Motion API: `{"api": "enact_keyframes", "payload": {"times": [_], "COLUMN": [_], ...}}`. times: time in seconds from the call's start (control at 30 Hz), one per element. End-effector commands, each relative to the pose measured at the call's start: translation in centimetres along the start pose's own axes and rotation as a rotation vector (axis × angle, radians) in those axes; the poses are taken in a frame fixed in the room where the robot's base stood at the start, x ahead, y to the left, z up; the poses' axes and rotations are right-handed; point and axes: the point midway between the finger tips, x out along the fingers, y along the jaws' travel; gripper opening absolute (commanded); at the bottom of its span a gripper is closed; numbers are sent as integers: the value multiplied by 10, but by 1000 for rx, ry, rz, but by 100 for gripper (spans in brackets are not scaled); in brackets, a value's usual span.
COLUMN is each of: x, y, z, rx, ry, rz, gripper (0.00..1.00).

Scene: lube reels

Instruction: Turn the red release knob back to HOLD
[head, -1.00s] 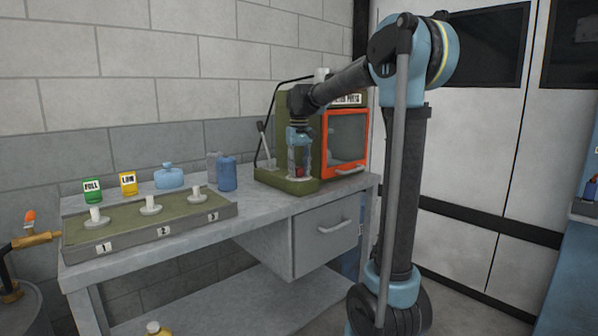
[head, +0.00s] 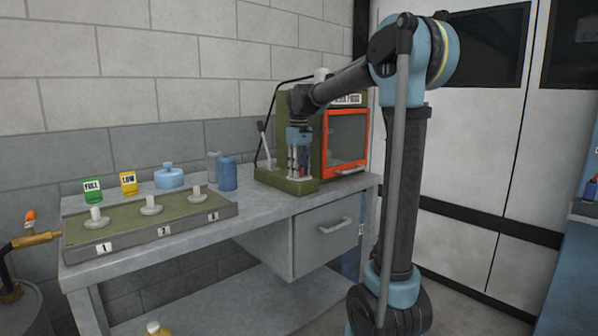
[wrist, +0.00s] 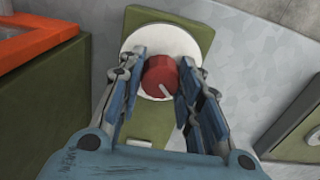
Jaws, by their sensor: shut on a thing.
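The red knob (wrist: 160,76) sits on a round white plate (wrist: 158,44) on the green base of the press, seen in the wrist view. A pale pointer line on the knob points toward the lower right of that view. My gripper (wrist: 160,82) is shut on the knob, one blue finger on each side. In the head view my gripper (head: 300,160) points down over the green press base (head: 288,184), and the knob (head: 302,168) shows as a small bit of red between the fingers. No HOLD label is readable.
The press cabinet has an orange-framed door (head: 346,142) right of my gripper. A lever (head: 264,140) stands to its left.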

Motion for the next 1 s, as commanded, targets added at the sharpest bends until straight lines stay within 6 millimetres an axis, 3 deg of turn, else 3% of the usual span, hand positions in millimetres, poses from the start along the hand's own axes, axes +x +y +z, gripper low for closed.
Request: {"api": "enact_keyframes", "payload": {"times": [0.17,0.2,0.27,0.3,0.73,1.0], "x": [0,0,0,0,-6,-48], "y": [2,2,2,2,1,1], "z": [0,0,0,0,0,0], "rx": [2,2,2,2,2,2], "ry": [-1,-1,-1,-1,-1,-1], "rz": [4,4,3,3,1,1], "gripper": [8,36,50,52,52,52]}}
